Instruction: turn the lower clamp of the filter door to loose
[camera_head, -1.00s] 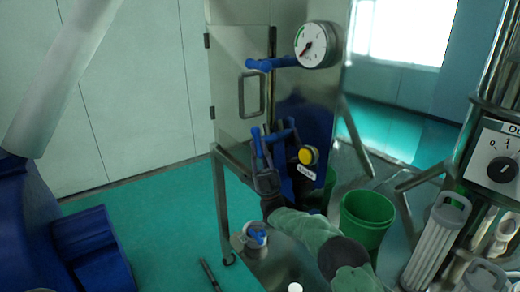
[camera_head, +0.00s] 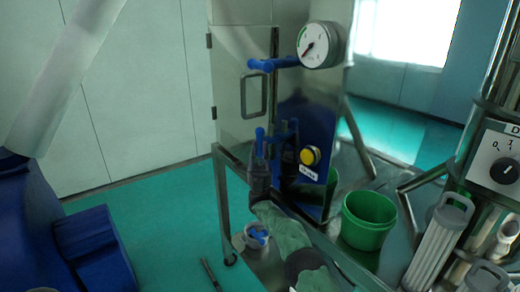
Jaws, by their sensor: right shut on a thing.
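The filter door (camera_head: 228,88) is a pale metal panel with a dark pull handle (camera_head: 251,94); it looks closed. The upper clamp (camera_head: 272,64) is blue and lies roughly level across the door's right edge. The lower clamp (camera_head: 284,133) is also blue, lower on the same edge, and is partly hidden by my gripper. My right gripper (camera_head: 260,153) has come up from below and is shut on the lower clamp's handle, with its blue end showing above the fingers. The clamp's exact angle is hard to tell. My left gripper is not in view.
A pressure gauge (camera_head: 320,45) and a yellow button (camera_head: 310,156) sit right of the door. A green bucket (camera_head: 368,218) stands to the right, near white filter cartridges (camera_head: 441,245). A small pot with blue pieces (camera_head: 256,237) is below.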

